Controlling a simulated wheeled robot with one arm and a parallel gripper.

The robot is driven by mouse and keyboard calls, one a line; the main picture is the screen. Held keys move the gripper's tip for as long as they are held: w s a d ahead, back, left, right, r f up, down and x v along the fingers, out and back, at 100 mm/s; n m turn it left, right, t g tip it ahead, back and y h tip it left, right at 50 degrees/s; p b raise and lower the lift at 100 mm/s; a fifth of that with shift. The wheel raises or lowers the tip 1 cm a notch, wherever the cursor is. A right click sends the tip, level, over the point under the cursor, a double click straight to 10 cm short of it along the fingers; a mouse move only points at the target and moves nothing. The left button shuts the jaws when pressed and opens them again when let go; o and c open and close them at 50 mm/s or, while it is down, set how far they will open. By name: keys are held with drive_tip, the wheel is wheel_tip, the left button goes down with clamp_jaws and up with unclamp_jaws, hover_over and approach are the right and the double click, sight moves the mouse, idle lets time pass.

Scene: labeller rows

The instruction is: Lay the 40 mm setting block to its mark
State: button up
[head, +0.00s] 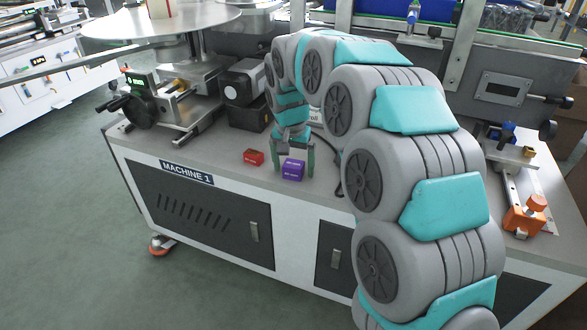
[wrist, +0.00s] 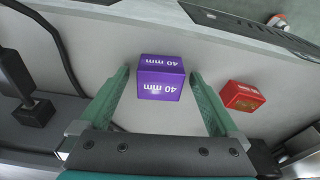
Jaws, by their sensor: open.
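The purple block (head: 292,171) lies on the grey top of Machine 1, near its front edge. In the wrist view the purple block (wrist: 160,88) reads "40 mm" in white on two faces. My gripper (head: 294,158) points down at it. In the wrist view its green fingers (wrist: 160,74) are open, one on each side of the block, with gaps showing on both sides. The block is not gripped. I cannot make out the mark in either view.
A smaller red block (head: 253,157) lies left of the purple one; in the wrist view it is right of the fingers (wrist: 243,96). A handwheel unit (head: 140,105) stands at the left, an orange clamp (head: 525,215) at the right. The machine's front edge is close.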

drive_tip(key=shift+c, duration=0.3)
clamp_jaws()
idle(0.5)
